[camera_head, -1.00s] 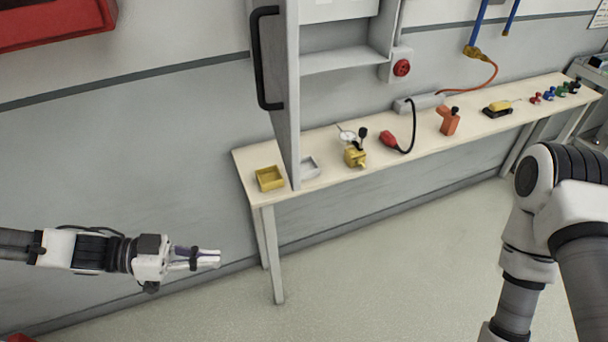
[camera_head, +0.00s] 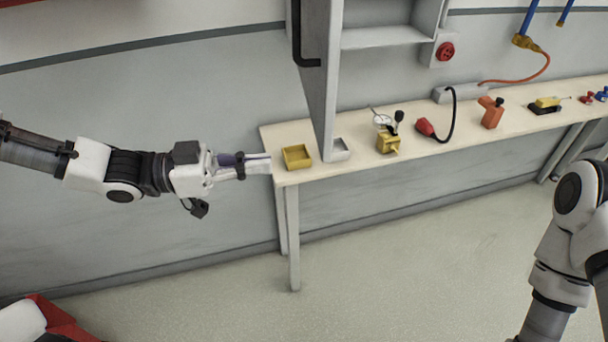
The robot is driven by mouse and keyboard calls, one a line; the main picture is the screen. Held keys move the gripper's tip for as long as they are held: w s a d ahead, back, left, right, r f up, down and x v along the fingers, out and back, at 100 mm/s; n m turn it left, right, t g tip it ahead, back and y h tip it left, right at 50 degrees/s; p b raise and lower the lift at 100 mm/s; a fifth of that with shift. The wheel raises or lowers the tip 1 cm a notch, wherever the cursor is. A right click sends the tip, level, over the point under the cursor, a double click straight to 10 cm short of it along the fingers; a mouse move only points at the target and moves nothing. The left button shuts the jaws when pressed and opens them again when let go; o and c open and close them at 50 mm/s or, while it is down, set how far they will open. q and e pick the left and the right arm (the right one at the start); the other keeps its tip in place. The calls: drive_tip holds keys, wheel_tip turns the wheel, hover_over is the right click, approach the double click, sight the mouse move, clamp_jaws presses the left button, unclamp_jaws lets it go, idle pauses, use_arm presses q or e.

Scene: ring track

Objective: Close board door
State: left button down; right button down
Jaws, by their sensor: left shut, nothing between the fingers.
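The board door (camera_head: 318,75) is a grey panel that stands open, swung out from the wall board (camera_head: 385,38) and seen nearly edge-on. Its black handle (camera_head: 298,40) is on the left face, cut off by the top of the picture. My left gripper (camera_head: 268,164) is shut and empty, pointing right, by the left end of the bench and left of the yellow tray. It is below and left of the door, and appears apart from it. My right arm shows at the right edge, but its gripper is out of the picture.
A narrow bench (camera_head: 365,164) runs along the wall under the door. On it are a yellow tray (camera_head: 297,157), a grey tray (camera_head: 341,150), a brass gauge device (camera_head: 388,143), a red plug (camera_head: 425,127) and an orange tool (camera_head: 491,113).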

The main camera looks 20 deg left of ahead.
use_arm(q)
drive_tip(key=x, duration=0.7)
drive_tip(key=shift+d+b, duration=0.25)
drive_tip(key=shift+b, duration=0.05)
drive_tip(key=shift+w+d, duration=0.1)
drive_tip(key=shift+w, duration=0.1)
